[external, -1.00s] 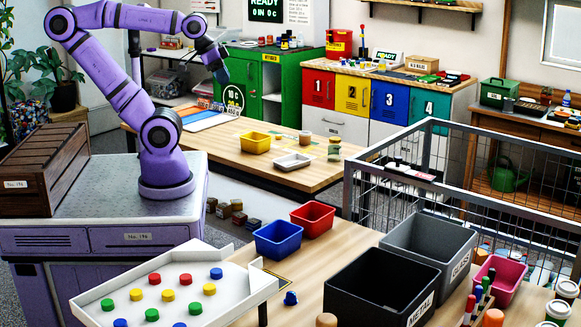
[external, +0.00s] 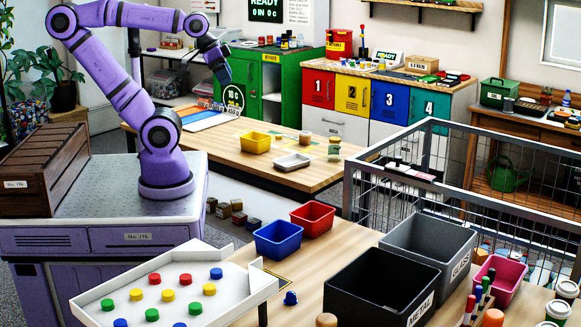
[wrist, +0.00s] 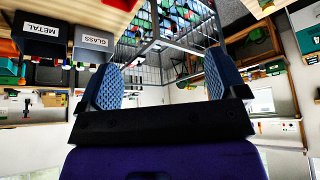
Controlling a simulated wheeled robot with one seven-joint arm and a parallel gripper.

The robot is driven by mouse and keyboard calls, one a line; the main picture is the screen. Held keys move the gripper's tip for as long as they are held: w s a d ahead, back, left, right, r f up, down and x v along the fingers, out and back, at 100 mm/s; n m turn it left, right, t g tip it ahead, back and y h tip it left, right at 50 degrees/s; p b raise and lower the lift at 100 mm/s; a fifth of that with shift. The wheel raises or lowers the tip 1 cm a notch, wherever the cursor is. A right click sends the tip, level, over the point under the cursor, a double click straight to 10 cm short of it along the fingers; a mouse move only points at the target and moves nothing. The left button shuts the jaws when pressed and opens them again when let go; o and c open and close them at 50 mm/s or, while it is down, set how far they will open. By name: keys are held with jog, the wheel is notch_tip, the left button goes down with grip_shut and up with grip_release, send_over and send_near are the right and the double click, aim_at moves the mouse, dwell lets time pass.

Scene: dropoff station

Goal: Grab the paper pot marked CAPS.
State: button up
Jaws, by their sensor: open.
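No lettering CAPS can be read on any pot in these views. Small pale pots (external: 334,149) stand at the right end of the middle wooden table, too small to read. White cups with dark contents or lids (external: 558,310) stand at the lower right edge of the external view, also unreadable. My gripper (external: 221,76) is raised in the air, beyond the left part of the middle table and far from both groups. In the wrist view my gripper (wrist: 164,82) has its two blue-padded fingers wide apart, with nothing between them.
The middle table (external: 225,157) carries a yellow bin (external: 255,143) and a white tray (external: 292,161). The near table holds blue and red bins, a black METAL bin (external: 375,285) and a grey GLASS bin (external: 430,240). A wire cage (external: 400,190) stands behind them.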

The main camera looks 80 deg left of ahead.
jog(key=w+a+r, duration=0.1)
jog(key=w+a, duration=0.3)
jog(key=w, duration=0.3)
jog(key=w+a+r+n+y, duration=0.1)
jog(key=w+a, duration=0.2)
jog(key=w, duration=0.4)
jog(key=w+a+r, duration=0.2)
jog(key=w+a, duration=0.2)
jog(key=w, duration=0.2)
jog(key=w+a+f+n+g, duration=0.1)
jog(key=w+a+f, duration=0.2)
jog(key=w+a, duration=0.45)
jog(key=w+a+f+n, duration=0.1)
jog(key=w+a+f, duration=0.4)
jog(key=a, duration=0.4)
jog(key=n+y, duration=0.1)
jog(key=n, duration=0.2)
send_near(304, 132)
jog(key=w+f, duration=0.1)
jog(key=f, duration=0.1)
jog(key=x, duration=0.4)
jog(key=shift+f, duration=0.15)
jog(key=shift+x, duration=3.05)
